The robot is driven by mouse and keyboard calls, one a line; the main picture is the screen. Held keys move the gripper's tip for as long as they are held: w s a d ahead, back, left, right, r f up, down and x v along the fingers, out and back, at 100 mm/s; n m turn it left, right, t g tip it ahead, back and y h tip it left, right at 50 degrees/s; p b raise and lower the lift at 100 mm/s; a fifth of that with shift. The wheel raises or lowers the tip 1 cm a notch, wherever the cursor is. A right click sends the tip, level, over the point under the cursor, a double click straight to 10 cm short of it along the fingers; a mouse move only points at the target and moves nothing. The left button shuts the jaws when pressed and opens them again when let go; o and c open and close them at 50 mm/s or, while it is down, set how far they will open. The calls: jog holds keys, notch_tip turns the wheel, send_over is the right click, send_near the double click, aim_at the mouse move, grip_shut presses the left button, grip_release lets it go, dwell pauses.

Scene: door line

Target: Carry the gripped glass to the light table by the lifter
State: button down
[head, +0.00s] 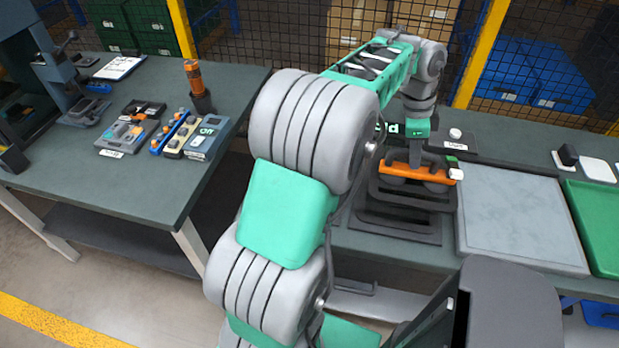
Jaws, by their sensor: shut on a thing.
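My gripper (417,156) is at the far end of my arm, shut on the orange lifter (400,173). The lifter is a bar with a white knob at its right end and round dark cups underneath. The cups sit over a dark, rounded plate-like shape, and I cannot make out clear glass or tell whether it touches the dark stand (385,229) below. A flat grey panel (523,215), which looks like the light table, lies just right of the lifter. My fingertips are small and partly hidden.
A green tray (597,225) lies right of the panel. A black item and a white block (598,170) stand behind it. A mesh fence with a yellow post (480,55) rises behind the bench. The left bench (150,170) holds tools and small boxes.

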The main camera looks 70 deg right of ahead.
jog(key=s+d+p, duration=0.2)
jog(key=s+p, duration=0.1)
jog(key=s, duration=1)
jog(key=shift+d+r, duration=0.15)
jog(key=shift+d, duration=0.05)
jog(key=s+d+p, duration=0.2)
jog(key=s+p, duration=0.5)
jog(key=s, duration=0.6)
jog(key=shift+s+d+p, duration=0.25)
jog(key=shift+s+p, duration=0.1)
jog(key=shift+p, duration=0.05)
jog(key=shift+s+d, duration=0.25)
jog(key=shift+s, duration=1.05)
jog(key=shift+s+d, duration=0.2)
jog(key=shift+s, duration=1.05)
